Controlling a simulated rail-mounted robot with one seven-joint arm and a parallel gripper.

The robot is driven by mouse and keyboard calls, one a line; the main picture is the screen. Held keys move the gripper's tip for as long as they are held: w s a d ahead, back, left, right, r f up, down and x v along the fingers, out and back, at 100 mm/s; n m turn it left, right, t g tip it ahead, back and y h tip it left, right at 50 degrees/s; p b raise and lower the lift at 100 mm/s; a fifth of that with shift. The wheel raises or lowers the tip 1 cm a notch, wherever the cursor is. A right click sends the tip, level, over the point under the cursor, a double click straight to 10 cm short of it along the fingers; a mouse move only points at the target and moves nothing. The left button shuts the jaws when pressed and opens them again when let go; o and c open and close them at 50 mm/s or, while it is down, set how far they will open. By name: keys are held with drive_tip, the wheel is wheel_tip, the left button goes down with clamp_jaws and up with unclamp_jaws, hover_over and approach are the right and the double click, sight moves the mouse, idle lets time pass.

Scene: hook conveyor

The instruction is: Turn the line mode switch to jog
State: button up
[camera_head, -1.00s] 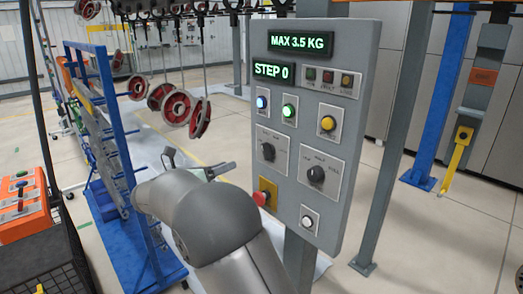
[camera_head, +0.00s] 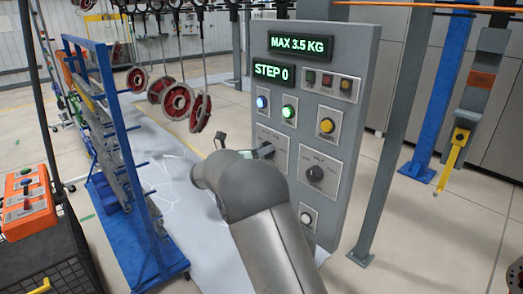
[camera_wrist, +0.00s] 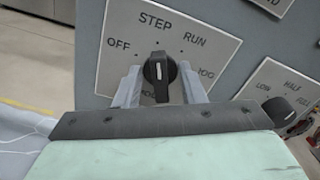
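The grey control panel (camera_head: 372,60) stands right of centre in the head view. Its line mode switch is a black rotary knob (camera_wrist: 160,72) on a plate (camera_wrist: 112,62) with OFF, STEP and RUN readable; a right label is partly covered and looks like JOG. In the head view the knob (camera_head: 265,150) shows just beyond my gripper (camera_head: 238,152). In the wrist view my gripper (camera_wrist: 160,88) is open, with one finger on each side of the knob and narrow gaps showing.
A second knob (camera_head: 314,174) with LOW, HALF and FULL sits to the right. Lit blue (camera_head: 262,103) and green (camera_head: 288,112) buttons are above. The display (camera_head: 274,71) reads STEP 0. A blue rack (camera_head: 110,110) stands at left; red wheels (camera_head: 178,101) hang nearby.

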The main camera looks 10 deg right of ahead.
clamp_jaws()
drive_tip(key=shift+f+m+b, duration=0.1)
drive_tip(key=shift+m+b, duration=0.2)
drive_tip(key=shift+b, duration=0.15)
drive_tip(key=shift+s+d+f+m+b, duration=0.1)
drive_tip(key=shift+m+b, duration=3.1)
drive_tip(key=shift+b, duration=0.4)
drive_tip(key=shift+s+d+f+m+b, duration=0.1)
drive_tip(key=shift+s+m+b, duration=0.05)
drive_tip(key=shift+m+b, duration=3.3)
drive_tip(key=shift+s+m+b, duration=0.1)
drive_tip(key=shift+m+b, duration=2.85)
drive_tip(key=shift+b, duration=0.85)
